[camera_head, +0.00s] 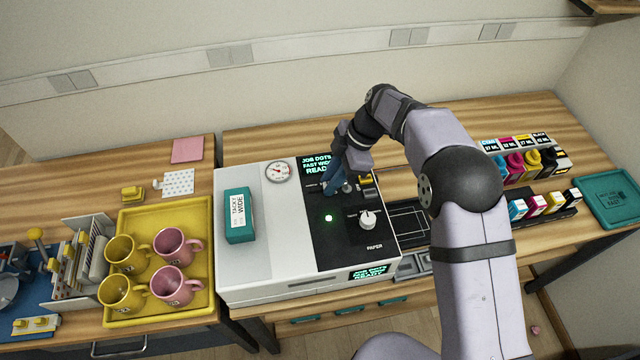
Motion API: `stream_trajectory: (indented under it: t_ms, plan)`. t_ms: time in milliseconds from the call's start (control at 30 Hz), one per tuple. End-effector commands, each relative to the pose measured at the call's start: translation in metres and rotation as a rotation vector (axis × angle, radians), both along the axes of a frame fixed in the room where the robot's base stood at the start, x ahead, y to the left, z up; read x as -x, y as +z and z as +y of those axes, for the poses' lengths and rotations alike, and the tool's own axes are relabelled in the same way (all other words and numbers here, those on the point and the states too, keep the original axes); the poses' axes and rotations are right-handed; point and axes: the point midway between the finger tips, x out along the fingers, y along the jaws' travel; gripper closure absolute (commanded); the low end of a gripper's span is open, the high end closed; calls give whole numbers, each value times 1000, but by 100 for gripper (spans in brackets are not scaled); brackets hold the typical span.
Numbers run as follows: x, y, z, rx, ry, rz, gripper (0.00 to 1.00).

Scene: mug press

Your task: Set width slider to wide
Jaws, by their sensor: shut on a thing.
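The white press machine (265,265) stands on the wooden table with a black control panel (335,245). My gripper (338,190) reaches down onto the upper part of this panel. Its dark fingers are shut on a small control there, apparently the width slider, which the fingers mostly hide. The slider's exact position cannot be read. The upper display (316,165) shows green text reading "JOB DOTS", "FAST WID" and "READY", its right edge close to my arm.
A yellow control (366,180) lies just right of my gripper. A teal box (238,215) marked "TACKY WIDE" lies on the press. A yellow tray (200,285) with several mugs stands left. Ink bottles (533,160) and a teal tray (612,197) are at right.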

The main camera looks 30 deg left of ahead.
Motion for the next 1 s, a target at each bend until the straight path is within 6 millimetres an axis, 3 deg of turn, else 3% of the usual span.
stream_trajectory:
  t_ms: [233,267,300,333,700,1000]
  plan:
    - [-5,0,-5,6,-1,-8,100]
    - [-5,0,-5,6,-1,-8,73]
    - [-5,1,-4,5,-1,-8,63]
    - [-5,1,-4,5,-1,-8,61]
    - [-5,3,-4,2,0,-6,61]
    - [-15,33,-13,0,-2,-10,61]
